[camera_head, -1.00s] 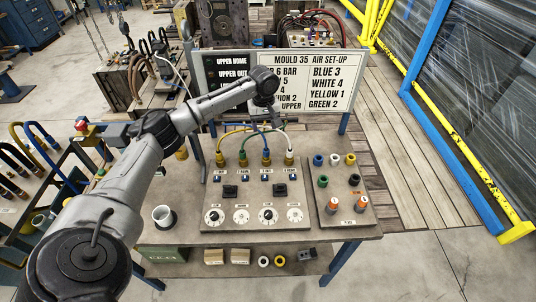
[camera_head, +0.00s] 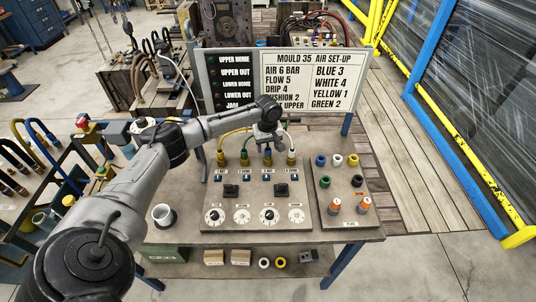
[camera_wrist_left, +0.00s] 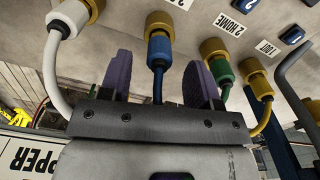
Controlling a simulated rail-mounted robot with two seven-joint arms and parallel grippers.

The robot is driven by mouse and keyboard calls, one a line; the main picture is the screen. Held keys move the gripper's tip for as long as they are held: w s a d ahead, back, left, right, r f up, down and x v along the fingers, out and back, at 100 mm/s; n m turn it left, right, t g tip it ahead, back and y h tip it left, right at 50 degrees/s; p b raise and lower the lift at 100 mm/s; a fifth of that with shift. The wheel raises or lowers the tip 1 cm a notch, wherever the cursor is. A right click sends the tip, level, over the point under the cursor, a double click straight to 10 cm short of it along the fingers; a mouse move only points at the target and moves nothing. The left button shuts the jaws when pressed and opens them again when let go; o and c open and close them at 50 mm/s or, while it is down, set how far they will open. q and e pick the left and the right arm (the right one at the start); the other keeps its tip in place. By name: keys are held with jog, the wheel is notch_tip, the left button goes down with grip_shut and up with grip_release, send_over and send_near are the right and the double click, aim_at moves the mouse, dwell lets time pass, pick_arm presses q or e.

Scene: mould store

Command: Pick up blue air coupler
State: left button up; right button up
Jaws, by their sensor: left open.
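The blue air coupler (camera_wrist_left: 159,47) sits on a brass fitting in the panel, with a blue hose running from it. In the head view the blue coupler (camera_head: 267,151) is third from the left in a row with yellow, green and white ones. My left gripper (camera_head: 269,138) is just above it, partly covering the hose. In the left wrist view its two purple fingers (camera_wrist_left: 157,72) are open, one on each side of the blue hose, with the coupler slightly beyond the tips. The gripper is empty. My right gripper is out of view.
The white coupler (camera_wrist_left: 60,22) and green coupler (camera_wrist_left: 220,68) flank the blue one closely, with their hoses beside the fingers. A sign board (camera_head: 314,80) stands behind.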

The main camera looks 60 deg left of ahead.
aim_at(268, 148)
pick_arm(q)
jog(key=shift+f, duration=1.55)
jog(key=shift+c, duration=0.2)
jog(key=c, duration=1)
jog(key=shift+r, duration=0.1)
